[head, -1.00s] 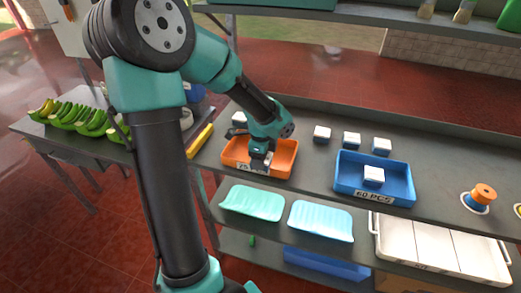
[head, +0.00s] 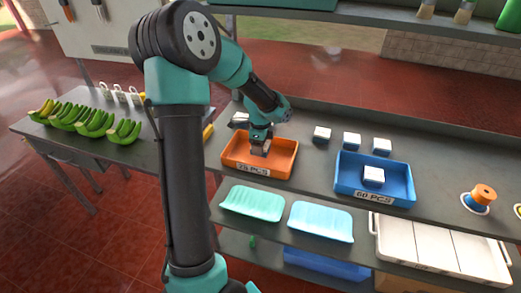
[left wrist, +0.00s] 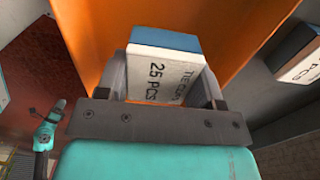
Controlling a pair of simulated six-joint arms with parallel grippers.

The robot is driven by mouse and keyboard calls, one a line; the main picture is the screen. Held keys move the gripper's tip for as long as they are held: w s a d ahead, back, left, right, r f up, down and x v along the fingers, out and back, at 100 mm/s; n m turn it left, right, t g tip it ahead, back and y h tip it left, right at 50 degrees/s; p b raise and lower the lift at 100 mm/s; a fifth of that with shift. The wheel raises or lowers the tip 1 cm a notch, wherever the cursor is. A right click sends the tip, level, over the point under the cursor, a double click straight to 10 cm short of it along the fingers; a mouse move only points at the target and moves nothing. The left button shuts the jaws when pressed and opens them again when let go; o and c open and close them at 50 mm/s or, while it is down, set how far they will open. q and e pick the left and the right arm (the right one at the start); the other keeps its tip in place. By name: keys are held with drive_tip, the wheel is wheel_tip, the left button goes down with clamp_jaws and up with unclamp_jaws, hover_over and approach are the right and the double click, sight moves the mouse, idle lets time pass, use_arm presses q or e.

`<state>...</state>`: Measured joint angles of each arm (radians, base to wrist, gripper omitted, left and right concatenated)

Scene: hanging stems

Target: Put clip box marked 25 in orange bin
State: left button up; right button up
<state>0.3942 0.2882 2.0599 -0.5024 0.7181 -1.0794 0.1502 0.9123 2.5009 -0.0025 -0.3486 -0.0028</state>
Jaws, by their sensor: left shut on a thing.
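The clip box marked 25 (left wrist: 165,72) is white with a blue end, and its "25 PCS" print shows in the left wrist view. My left gripper (left wrist: 168,92) is shut on it, one finger on each side. In the head view my left gripper (head: 260,146) is over the orange bin (head: 231,160), pointing down. The orange bin, labelled "25 PCS", sits on the bench; its orange wall (left wrist: 95,28) surrounds the box in the left wrist view. Whether the box touches the bin floor is unclear.
A blue bin (head: 345,184) labelled "60 PCS" holds one white box (head: 373,176). Several similar boxes (head: 322,134) stand behind the bins, one (head: 240,118) just behind the orange bin. Teal and light blue trays (head: 252,201) lie in front. Green bananas (head: 95,122) are on the left table.

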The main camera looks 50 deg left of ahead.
use_arm(q)
drive_tip(key=shift+f, duration=1.15)
drive_tip(key=shift+f, duration=0.15)
drive_tip(key=o, duration=0.9)
wheel_tip(320, 180, up, 12)
drive_tip(key=shift+r, duration=0.2)
